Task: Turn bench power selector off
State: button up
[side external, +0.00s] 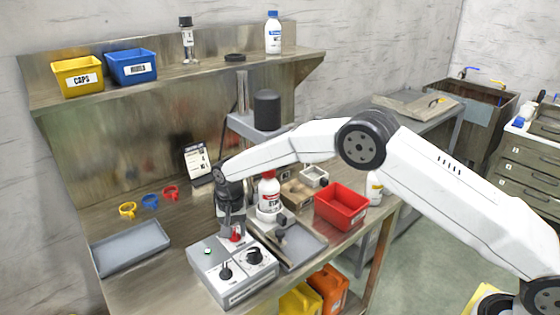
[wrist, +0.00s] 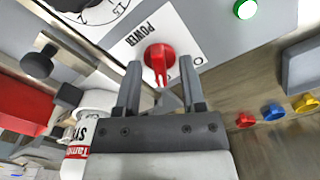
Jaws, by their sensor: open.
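The bench power selector is a red rotary knob (wrist: 158,58) on a white plate marked POWER in the wrist view. In the side view the red knob (side external: 236,238) shows on the grey control box (side external: 232,288), partly hidden by my gripper. My gripper (wrist: 163,75) is open, with one finger on each side of the knob's lower part; I cannot tell whether they touch it. In the side view my gripper (side external: 229,232) points down at the back of the box. A green lamp (wrist: 246,9) is lit on the panel.
The box also carries black knobs (side external: 254,256). A red bin (side external: 341,205) stands right.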

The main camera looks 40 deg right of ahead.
grip_shut()
jog(key=shift+n, duration=0.5)
jog(key=n, duration=0.5)
jog(key=shift+n, duration=0.3)
jog(key=n, duration=0.5)
jog(key=shift+n, duration=0.3)
grip_release()
